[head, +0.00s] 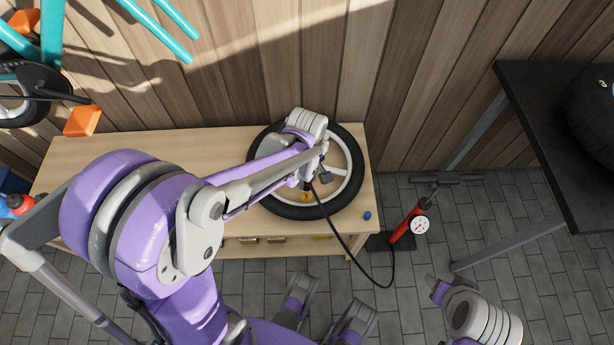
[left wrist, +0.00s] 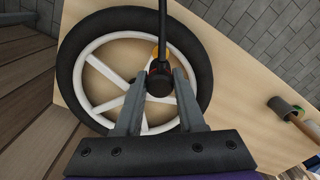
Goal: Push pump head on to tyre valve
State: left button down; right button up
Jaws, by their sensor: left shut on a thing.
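The wheel (head: 347,151) lies flat on the wooden bench, with a black tyre and white spokes. It also shows in the left wrist view (left wrist: 72,62). My left gripper (left wrist: 160,88) is shut on the black pump head (left wrist: 159,84), over the wheel. The black hose (left wrist: 163,30) leads away from it. In the head view my left gripper (head: 309,182) hides most of the pump head. A small orange-yellow part (head: 306,197) shows beside it. The tyre valve cannot be made out. My right gripper (head: 432,284) is low at the right, away from the wheel; its fingers are unclear.
The red floor pump (head: 404,227) with its gauge stands on the paving right of the bench (head: 98,148); the hose (head: 352,253) loops to it. A small blue cap (head: 367,215) lies near the bench's right end. A dark table (head: 540,120) stands at far right.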

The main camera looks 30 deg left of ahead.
aim_at(306, 193)
pick_arm(q)
jog(key=shift+a+f+b, duration=0.1)
jog(key=shift+f+b, duration=0.5)
jog(key=shift+f, duration=0.3)
jog(key=shift+f+b, duration=1.4)
jog(key=shift+f, duration=0.6)
jog(key=shift+f+b, duration=0.4)
jog(key=shift+f, duration=0.15)
jog(key=c, duration=0.8)
grip_release()
jog(key=shift+r+p, duration=4)
jog(key=shift+r, duration=1.55)
